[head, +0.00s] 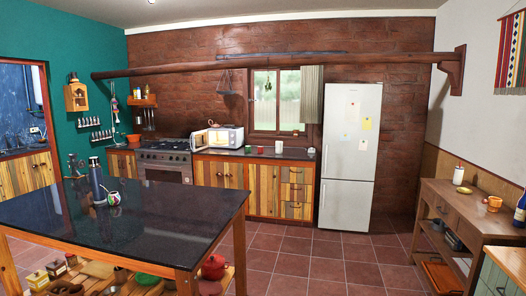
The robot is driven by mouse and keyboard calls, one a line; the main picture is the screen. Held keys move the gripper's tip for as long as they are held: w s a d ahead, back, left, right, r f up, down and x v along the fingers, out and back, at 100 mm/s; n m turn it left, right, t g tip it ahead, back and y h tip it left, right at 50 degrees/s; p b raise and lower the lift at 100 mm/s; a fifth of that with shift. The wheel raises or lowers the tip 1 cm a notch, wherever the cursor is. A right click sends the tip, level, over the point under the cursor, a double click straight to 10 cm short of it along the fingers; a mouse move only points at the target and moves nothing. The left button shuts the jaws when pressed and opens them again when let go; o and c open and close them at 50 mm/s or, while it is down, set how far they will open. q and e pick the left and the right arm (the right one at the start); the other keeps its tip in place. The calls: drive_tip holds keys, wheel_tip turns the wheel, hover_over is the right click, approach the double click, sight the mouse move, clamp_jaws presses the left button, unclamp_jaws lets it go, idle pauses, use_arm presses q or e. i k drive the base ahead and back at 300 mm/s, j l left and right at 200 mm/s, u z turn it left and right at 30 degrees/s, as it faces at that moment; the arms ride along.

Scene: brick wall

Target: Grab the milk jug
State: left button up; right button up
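No thing is clearly recognisable as a milk jug. A small white container (458,174) with a reddish top stands on the wooden sideboard (440,196) at the right, against the wall. It may be the jug, but it is too small to be sure. A white cup-like thing (279,147) stands on the back counter, left of the fridge; its kind is also unclear. Neither of my grippers is in view.
A dark-topped island (160,222) fills the left foreground, with a blue flask (97,181) and a mug (114,198). The sideboard also holds an orange cup (494,204) and a dark blue bottle (520,210). Tiled floor (320,262) lies clear between island and sideboard.

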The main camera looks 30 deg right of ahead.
sight(278, 144)
drive_tip(key=i+l+z, duration=0.9)
drive_tip(key=i, duration=0.15)
drive_tip(key=i+z, duration=0.5)
drive_tip(key=i, duration=3.5)
drive_tip(key=i+u, duration=0.15)
drive_tip(key=i, duration=0.3)
drive_tip(key=i+l+u, duration=0.2)
drive_tip(key=i, duration=0.25)
drive_tip(key=i+l+u, duration=0.15)
drive_tip(key=i, duration=0.3)
drive_tip(key=i+l+u, duration=0.15)
drive_tip(key=i, duration=0.3)
